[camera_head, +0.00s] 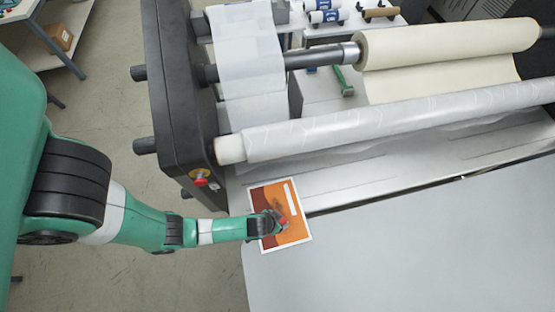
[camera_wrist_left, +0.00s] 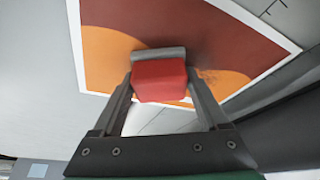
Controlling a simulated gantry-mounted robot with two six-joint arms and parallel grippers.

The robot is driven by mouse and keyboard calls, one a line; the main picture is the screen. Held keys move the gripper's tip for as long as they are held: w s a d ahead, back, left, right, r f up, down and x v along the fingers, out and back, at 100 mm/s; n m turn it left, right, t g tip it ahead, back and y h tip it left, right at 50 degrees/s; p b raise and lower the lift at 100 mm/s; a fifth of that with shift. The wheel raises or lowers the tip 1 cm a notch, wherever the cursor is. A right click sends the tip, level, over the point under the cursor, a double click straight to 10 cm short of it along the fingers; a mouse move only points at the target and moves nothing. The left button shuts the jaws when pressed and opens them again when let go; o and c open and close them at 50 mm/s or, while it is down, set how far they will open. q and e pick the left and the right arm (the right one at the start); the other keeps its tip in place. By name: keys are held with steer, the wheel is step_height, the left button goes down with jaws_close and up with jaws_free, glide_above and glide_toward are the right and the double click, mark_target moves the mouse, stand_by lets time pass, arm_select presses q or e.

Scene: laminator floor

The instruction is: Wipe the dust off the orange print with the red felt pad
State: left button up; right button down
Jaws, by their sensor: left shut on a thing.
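The orange print (camera_head: 295,233) is a sheet with a white border and orange and dark red areas, lying at the left front of the laminator. It also fills the upper part of the left wrist view (camera_wrist_left: 110,55). My left gripper (camera_head: 277,222) is over the print, shut on the red felt pad (camera_wrist_left: 159,80), which has a grey strip along its far side. The pad is at the print's surface or just above it; I cannot tell whether it touches. A dark smudge, likely dust, shows on the print beside the pad. My right gripper is not in view.
The grey laminator table (camera_head: 420,235) is clear to the right of the print. A silvery film roll (camera_head: 380,122) and a cream roll (camera_head: 450,42) span the machine behind it. The black side frame (camera_head: 178,90) with a red knob (camera_head: 200,181) stands near my left arm.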

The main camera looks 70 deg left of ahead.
arm_select(q)
steer(key=shift+d+f, duration=0.15)
steer(key=shift+d, duration=1.25)
steer(key=shift+s+d, duration=0.1)
steer(key=shift+a, duration=1.6)
